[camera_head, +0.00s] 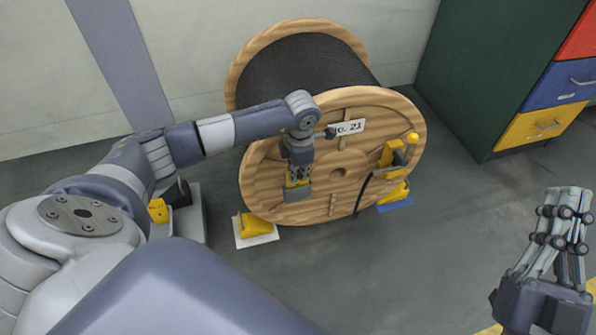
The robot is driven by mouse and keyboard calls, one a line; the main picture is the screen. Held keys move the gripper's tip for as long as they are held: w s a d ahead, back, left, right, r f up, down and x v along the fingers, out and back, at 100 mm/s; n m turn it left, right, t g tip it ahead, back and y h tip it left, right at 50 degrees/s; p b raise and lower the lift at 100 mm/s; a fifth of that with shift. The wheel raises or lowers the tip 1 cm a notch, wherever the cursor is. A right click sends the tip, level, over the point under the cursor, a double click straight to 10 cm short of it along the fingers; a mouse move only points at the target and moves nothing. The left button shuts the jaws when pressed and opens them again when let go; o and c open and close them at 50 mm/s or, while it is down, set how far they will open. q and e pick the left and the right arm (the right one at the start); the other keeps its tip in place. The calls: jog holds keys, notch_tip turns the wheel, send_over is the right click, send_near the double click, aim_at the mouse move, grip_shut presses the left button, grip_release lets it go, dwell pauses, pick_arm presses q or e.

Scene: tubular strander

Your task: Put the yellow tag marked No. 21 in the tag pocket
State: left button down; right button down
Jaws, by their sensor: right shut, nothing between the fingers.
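A wooden cable reel (265,185) stands on the floor with its front flange facing me. A white plate reading No. 21 (350,127) is on the flange's upper part. My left gripper (298,178) points down in front of the flange's left half, with its fingers around a small yellow tag (297,183). The tag's writing is too small to read and the fingers partly cover it. A grey tag pocket (299,196) is right below, and the tag's lower edge meets it; I cannot tell how deep the tag sits. My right gripper (570,195) is shut and empty at far right.
Yellow chocks stand at the reel's foot, on a white plate (262,239) and a blue plate (396,205). A yellow fitting (394,153) juts from the flange's right side. A green cabinet (484,60) with coloured drawers stands at right. The floor between is clear.

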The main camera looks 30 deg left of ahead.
pick_arm(q)
jog(key=c, duration=1.7)
grip_release()
jog(key=shift+r, duration=0.1)
jog(key=r, duration=0.7)
jog(key=d+r, duration=0.1)
jog(key=r, duration=0.3)
jog(key=shift+s+r, duration=0.35)
jog(key=shift+s, duration=0.05)
